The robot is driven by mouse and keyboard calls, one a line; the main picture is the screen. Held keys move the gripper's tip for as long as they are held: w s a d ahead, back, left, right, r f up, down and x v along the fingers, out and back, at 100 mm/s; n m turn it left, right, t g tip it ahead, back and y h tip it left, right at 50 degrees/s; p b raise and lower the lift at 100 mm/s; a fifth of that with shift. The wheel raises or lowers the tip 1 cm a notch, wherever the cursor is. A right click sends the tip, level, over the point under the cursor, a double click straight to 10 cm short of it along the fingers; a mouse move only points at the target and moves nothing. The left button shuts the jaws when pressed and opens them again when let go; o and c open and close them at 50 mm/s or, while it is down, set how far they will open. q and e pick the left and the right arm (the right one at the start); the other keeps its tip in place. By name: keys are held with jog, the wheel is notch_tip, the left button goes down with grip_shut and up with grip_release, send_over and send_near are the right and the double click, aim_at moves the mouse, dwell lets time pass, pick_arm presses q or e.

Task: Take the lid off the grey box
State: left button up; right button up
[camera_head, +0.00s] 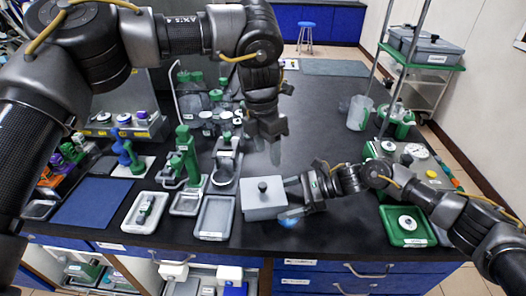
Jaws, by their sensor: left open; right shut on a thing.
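The grey box (262,213) stands near the front edge of the black bench. Its flat grey lid (250,190) is on it, with a dark round knob (263,186) in the middle. My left gripper (268,152) points down behind and above the box, open and empty, apart from the knob. My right gripper (288,208) reaches in from the right and is shut on the grey box at its right side. The exact contact is partly hidden by the fingers.
A grey tray (204,228) lies just left of the box, with green stands (185,155) behind it. A green tray (391,235) and a device with a gauge (416,151) are at the right. The bench is clear behind my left gripper.

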aim_at(263, 185)
pick_arm(q)
jog(key=f+n, duration=0.3)
jog(key=n, duration=0.2)
jog(key=f+n, duration=0.4)
jog(key=n, duration=0.1)
jog(key=a+f+n+y, duration=0.1)
jog(key=f+n, duration=0.3)
jog(key=n, duration=0.2)
jog(key=shift+s+a, duration=0.1)
jog(key=shift+s, duration=0.05)
dwell(0.4)
grip_shut()
dwell(0.4)
jog(key=shift+r, duration=0.2)
jog(key=shift+r, duration=0.95)
